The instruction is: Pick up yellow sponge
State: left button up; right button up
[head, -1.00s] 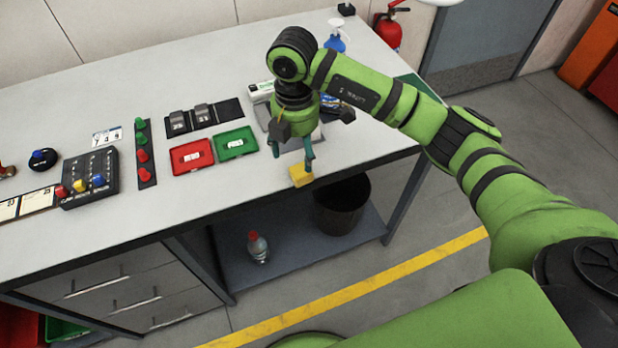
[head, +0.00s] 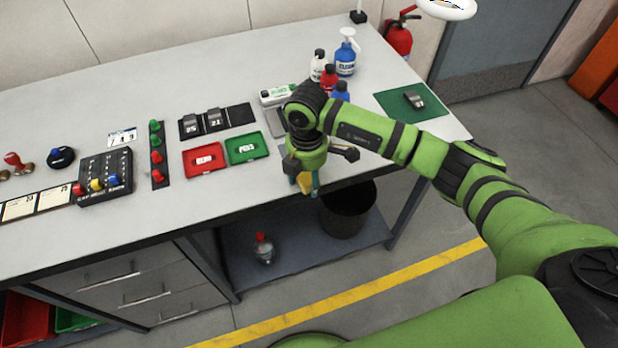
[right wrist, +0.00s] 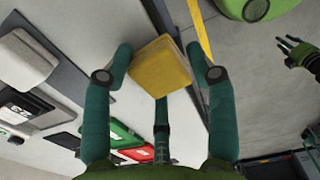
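The yellow sponge (head: 306,184) lies at the front edge of the workbench, partly hidden by my right gripper (head: 304,184). In the right wrist view the sponge (right wrist: 160,68) sits between the tips of my right gripper (right wrist: 160,62), one teal finger on each side and a third finger below. The fingers are spread about as wide as the sponge; I see no clear squeeze on it. My left gripper (right wrist: 290,46) shows small at the right of the right wrist view, fingers apart and empty. It is not in the head view.
A red tray (head: 204,170) and a green tray (head: 262,156) lie left of my right gripper. Several bottles, among them a blue spray bottle (head: 346,62), stand behind it. A black bin (head: 346,222) stands below the bench edge. A green mat (head: 385,100) lies at the right.

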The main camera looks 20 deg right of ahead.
jog(key=shift+c, duration=0.8)
